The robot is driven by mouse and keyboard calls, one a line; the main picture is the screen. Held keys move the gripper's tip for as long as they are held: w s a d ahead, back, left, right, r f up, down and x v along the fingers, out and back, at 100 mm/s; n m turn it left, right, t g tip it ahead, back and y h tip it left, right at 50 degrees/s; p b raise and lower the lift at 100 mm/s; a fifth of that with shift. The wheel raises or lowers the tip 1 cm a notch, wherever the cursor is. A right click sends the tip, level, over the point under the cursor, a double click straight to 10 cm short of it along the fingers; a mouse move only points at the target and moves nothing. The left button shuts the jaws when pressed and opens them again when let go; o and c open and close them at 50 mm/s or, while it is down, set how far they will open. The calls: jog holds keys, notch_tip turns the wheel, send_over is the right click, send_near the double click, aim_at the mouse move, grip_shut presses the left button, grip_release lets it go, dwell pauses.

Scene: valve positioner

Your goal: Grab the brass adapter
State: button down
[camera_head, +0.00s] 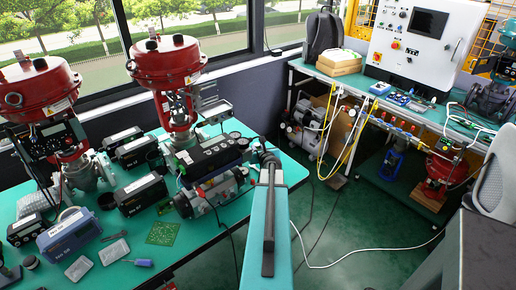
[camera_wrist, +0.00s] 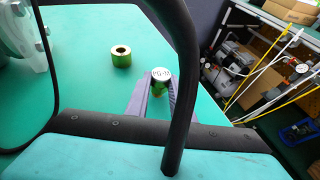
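In the wrist view, a short olive-gold ring with a dark hole (camera_wrist: 121,56) stands on the green table; it looks like a brass piece, but I cannot tell if it is the adapter. To its right, a small piece with a white, lettered round top (camera_wrist: 161,73) and a greenish lower part sits between the two grey-purple fingers of my gripper (camera_wrist: 160,84). The fingers stand apart, one on each side of it; I cannot tell whether they touch it. In the head view, my arm hides the gripper's fingertips and these small pieces.
The green table (camera_head: 201,250) carries red valve actuators (camera_head: 165,58), a valve positioner (camera_head: 208,158), a blue meter (camera_head: 68,232) and a circuit board (camera_head: 164,233). My dark looping hose crosses the wrist view. A second bench (camera_head: 350,82) with a control box (camera_head: 425,40) stands at the right.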

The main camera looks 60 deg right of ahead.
dwell(0.3)
jog(key=shift+r, duration=1.7)
jog(key=s+a+b, duration=0.1)
jog(key=s, duration=0.2)
jog(key=s+a+b, duration=0.1)
jog(key=s, duration=0.3)
jog(key=s+a+b, duration=0.1)
jog(key=s, duration=0.3)
jog(key=shift+s+a, duration=0.2)
jog(key=shift+a, duration=0.15)
jog(key=shift+d+r+p, duration=0.15)
jog(key=shift+d+p, duration=0.05)
jog(key=shift+p, duration=0.25)
jog(key=s+p, duration=0.1)
jog(key=p, duration=0.1)
jog(key=s+p, duration=0.1)
jog(key=p, duration=0.2)
jog(key=shift+s+a+r, duration=0.1)
jog(key=shift+a, duration=0.3)
jog(key=s+p, duration=0.2)
jog(key=shift+s+a+p, duration=0.1)
jog(key=shift+a+p, duration=0.2)
jog(key=shift+p, duration=0.1)
jog(key=shift+s+a+f+p, duration=0.2)
jog(key=shift+s+f+p, duration=0.05)
jog(key=shift+s+p, duration=0.3)
